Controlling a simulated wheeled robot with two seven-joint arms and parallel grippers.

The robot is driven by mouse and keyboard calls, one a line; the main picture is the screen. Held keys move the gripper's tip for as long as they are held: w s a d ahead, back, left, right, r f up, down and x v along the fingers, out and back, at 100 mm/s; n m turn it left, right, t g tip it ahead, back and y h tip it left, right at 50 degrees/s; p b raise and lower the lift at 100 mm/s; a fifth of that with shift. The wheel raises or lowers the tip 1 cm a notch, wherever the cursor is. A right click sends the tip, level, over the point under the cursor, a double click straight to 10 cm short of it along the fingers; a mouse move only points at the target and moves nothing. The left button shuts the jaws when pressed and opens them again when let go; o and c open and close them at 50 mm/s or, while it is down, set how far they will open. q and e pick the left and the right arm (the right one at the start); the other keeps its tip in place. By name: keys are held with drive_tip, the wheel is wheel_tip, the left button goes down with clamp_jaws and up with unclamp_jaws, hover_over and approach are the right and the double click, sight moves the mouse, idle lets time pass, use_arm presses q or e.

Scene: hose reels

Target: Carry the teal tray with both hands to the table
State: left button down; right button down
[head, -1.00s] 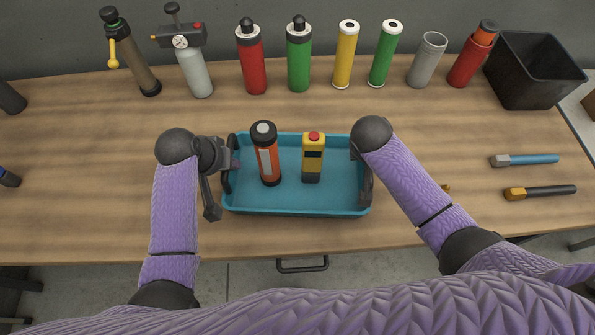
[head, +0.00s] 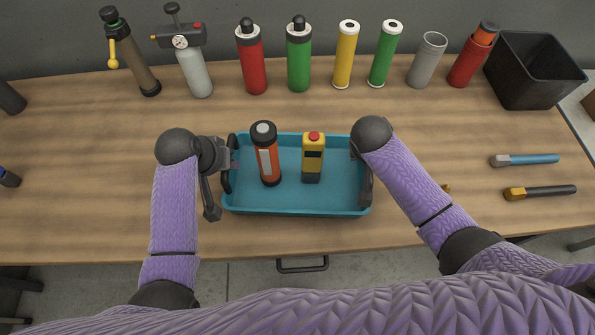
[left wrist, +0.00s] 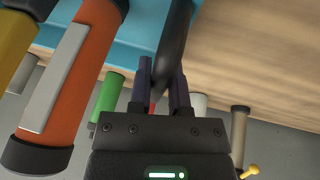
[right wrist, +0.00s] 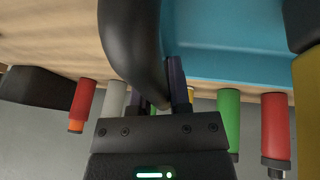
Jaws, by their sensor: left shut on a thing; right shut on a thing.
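The teal tray (head: 290,207) is at the front middle of the wooden table in the head view; I cannot tell whether it touches the top. An orange cylinder with a black cap (head: 267,158) and a yellow device with a red button (head: 313,158) stand in it. My left gripper (head: 228,160) is at the tray's left end; in the left wrist view its fingers (left wrist: 163,85) are shut on the dark handle (left wrist: 172,45). My right gripper is at the right end, mostly hidden by its wrist in the head view; its fingers (right wrist: 178,85) are shut on the other dark handle (right wrist: 130,45).
The wooden table (head: 450,130) has several cylinders along its back, among them a red one (head: 251,60) and a grey cup (head: 427,60). A black bin (head: 530,80) stands at the back right. Blue (head: 530,160) and dark-handled (head: 545,192) tools lie at right. Bare wood shows at left.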

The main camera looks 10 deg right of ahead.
use_arm(q)
drive_tip(key=shift+r, duration=0.1)
use_arm(e)
drive_tip(key=shift+r, duration=0.1)
idle(0.5)
